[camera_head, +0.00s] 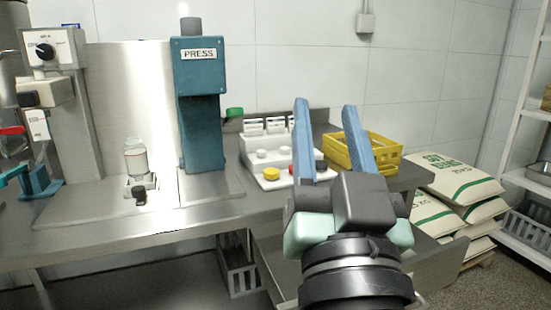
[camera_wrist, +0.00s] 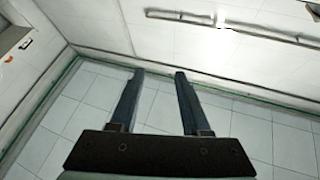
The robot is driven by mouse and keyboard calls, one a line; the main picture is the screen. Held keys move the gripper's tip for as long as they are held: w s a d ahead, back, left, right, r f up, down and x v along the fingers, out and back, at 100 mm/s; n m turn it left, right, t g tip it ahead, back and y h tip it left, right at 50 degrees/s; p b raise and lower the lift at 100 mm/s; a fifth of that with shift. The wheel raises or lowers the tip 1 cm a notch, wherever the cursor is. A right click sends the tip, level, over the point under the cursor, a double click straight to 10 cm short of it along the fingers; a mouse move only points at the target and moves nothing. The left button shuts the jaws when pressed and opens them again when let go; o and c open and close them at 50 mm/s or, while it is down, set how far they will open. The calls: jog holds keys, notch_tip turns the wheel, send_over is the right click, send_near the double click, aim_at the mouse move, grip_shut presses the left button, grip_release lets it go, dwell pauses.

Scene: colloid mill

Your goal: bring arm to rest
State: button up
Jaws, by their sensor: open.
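My gripper (camera_head: 327,125) is open and empty, with its two blue fingers pointing up in front of the bench in the head view. Nothing is between the fingers. In the wrist view my gripper (camera_wrist: 159,75) also shows open, with only white tiled wall or ceiling surfaces beyond it. My dark wrist and pale green mount fill the lower right of the head view, and they hide part of the bench edge.
Stacked sacks (camera_head: 455,178) and a white shelf rack (camera_head: 515,140) stand at the right. A grey crate (camera_head: 238,272) sits below the bench.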

jog(key=s+a+r+n+t, duration=0.1)
jog(key=s+a+r+t, duration=0.15)
jog(key=s+r, duration=0.2)
jog(key=s+a+r+n+t, duration=0.1)
jog(key=s+a+r, duration=0.2)
jog(key=r, duration=0.3)
notch_tip(320, 180, up, 28)
jog(key=p, duration=2.8)
jog(key=shift+w+f, duration=0.15)
jog(key=shift+w, duration=0.25)
